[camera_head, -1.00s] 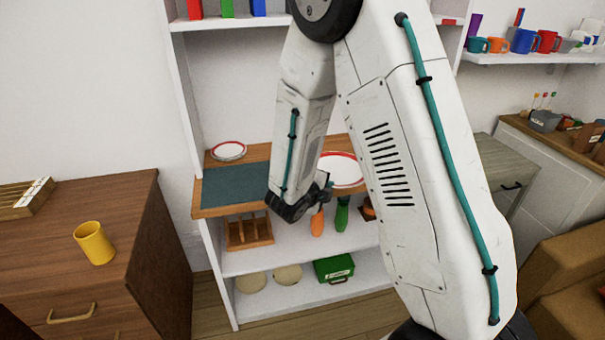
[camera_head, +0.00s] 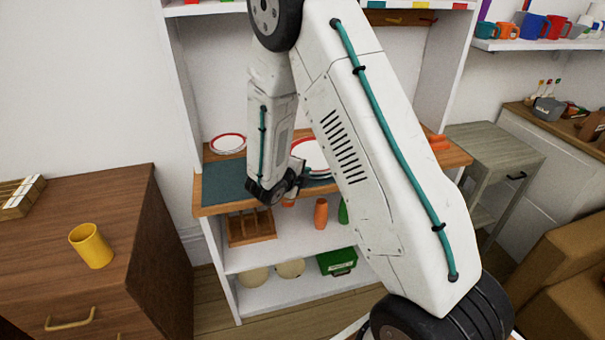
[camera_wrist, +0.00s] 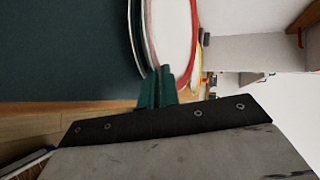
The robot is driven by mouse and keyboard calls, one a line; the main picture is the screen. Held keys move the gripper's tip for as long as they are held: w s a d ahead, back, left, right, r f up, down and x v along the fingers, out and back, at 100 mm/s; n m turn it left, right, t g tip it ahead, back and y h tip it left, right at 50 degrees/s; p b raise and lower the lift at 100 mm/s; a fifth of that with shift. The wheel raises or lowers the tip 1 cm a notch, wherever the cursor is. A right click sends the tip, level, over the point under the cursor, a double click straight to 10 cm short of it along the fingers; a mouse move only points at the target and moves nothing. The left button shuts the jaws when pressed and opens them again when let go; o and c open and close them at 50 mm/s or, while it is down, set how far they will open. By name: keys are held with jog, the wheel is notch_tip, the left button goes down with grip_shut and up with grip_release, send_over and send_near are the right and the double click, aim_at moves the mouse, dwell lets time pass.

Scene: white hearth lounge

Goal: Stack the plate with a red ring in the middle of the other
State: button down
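A small white plate with a red ring (camera_head: 228,143) lies at the back left of the wooden shelf top. A larger white plate with a red ring (camera_head: 308,154) is right of it, partly hidden by my arm. My gripper (camera_head: 298,174) is at this plate's near left edge. In the wrist view the teal fingertips (camera_wrist: 158,88) are close together on the rim of the larger plate (camera_wrist: 172,35), with the rim between them. The plate appears just above the shelf top; the gap beneath it is hard to see.
A dark teal mat (camera_head: 228,182) covers the shelf top's left and middle. White shelf posts (camera_head: 180,110) flank it. Below are a wooden rack (camera_head: 250,228) and a green box (camera_head: 337,262). A yellow mug (camera_head: 91,245) stands on the brown cabinet at left.

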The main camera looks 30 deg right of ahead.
jog(key=c, duration=1.6)
grip_release()
jog(key=shift+s+d+f, duration=0.1)
jog(key=shift+d+f, duration=0.1)
jog(key=shift+f, duration=0.15)
jog(key=shift+c, duration=0.2)
jog(key=shift+a, duration=0.1)
jog(key=v, duration=1.2)
jog(key=s+d+r+m+g+y, duration=0.1)
jog(key=s+d+r+m+g, duration=0.15)
jog(key=s+r+m, duration=0.7)
jog(key=s+d+r+m+g+y, duration=0.2)
jog(key=s+r+m+g, duration=0.3)
jog(key=m, duration=0.8)
jog(key=s+a+r+m+t+y, duration=0.1)
jog(key=s+a+r+m+y, duration=0.2)
jog(key=s+m, duration=0.4)
jog(key=s+a+r+m+t+y, duration=0.1)
jog(key=s+a+r+m+y, duration=0.2)
jog(key=s+a+m+y, duration=0.2)
jog(key=shift+s+a+r+m+t+y, duration=0.2)
jog(key=shift+s+a+m+t+y, duration=0.25)
jog(key=shift+s+m, duration=2.15)
